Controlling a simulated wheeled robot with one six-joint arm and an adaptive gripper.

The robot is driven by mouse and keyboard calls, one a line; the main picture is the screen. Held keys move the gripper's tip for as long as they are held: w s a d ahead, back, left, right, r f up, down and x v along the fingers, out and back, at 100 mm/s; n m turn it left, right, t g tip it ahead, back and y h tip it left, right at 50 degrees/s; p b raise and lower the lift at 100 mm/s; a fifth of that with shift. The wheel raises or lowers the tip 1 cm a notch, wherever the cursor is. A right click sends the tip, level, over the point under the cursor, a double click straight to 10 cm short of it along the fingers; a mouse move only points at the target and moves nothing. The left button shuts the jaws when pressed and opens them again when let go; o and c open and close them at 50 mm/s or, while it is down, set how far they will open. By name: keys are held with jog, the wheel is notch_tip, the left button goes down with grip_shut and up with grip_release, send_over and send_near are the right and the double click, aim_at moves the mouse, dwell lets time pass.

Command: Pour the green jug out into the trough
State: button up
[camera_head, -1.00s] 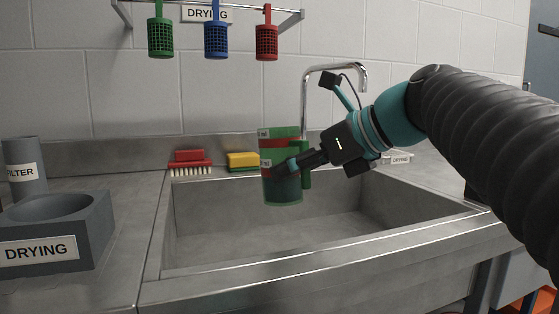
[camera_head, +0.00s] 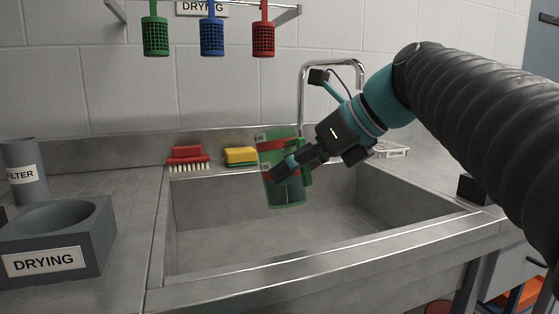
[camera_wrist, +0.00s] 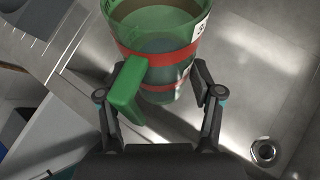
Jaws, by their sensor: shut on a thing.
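The green jug (camera_head: 288,190) is see-through, with a red band and a green handle. It hangs over the sink trough (camera_head: 240,233), tilted a little, its top leaning left in the head view. My gripper (camera_head: 280,171) is shut on the jug around the red band. In the wrist view the jug (camera_wrist: 158,50) sits between my two fingers, with its handle toward me and some liquid visible inside. The trough floor and its drain (camera_wrist: 265,152) show below the jug. The trough looks empty.
A tap (camera_head: 303,95) stands behind my gripper. A red brush (camera_head: 188,157) and a yellow sponge (camera_head: 240,156) lie on the back ledge. A grey drying block (camera_head: 95,245) stands left. Green, blue and red baskets (camera_head: 212,38) hang above.

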jog(key=shift+s+d+r+g+h+p, duration=0.15)
jog(key=shift+r+g+h+p, duration=0.45)
jog(key=shift+p, duration=0.8)
jog(key=m+g+h, duration=0.1)
jog(key=g, duration=0.2)
jog(key=shift+f+h, duration=0.1)
jog(key=shift+h, duration=0.3)
jog(key=shift+a+f+m+g+h, duration=0.15)
jog(key=shift+g+h, duration=0.25)
jog(key=shift+g, duration=0.3)
jog(key=shift+a+f+m+g+h, duration=0.15)
jog(key=shift+g+h, duration=0.25)
jog(key=shift+g, duration=0.3)
jog(key=shift+d+r, duration=0.1)
jog(key=shift+d, duration=0.05)
dwell(2.9)
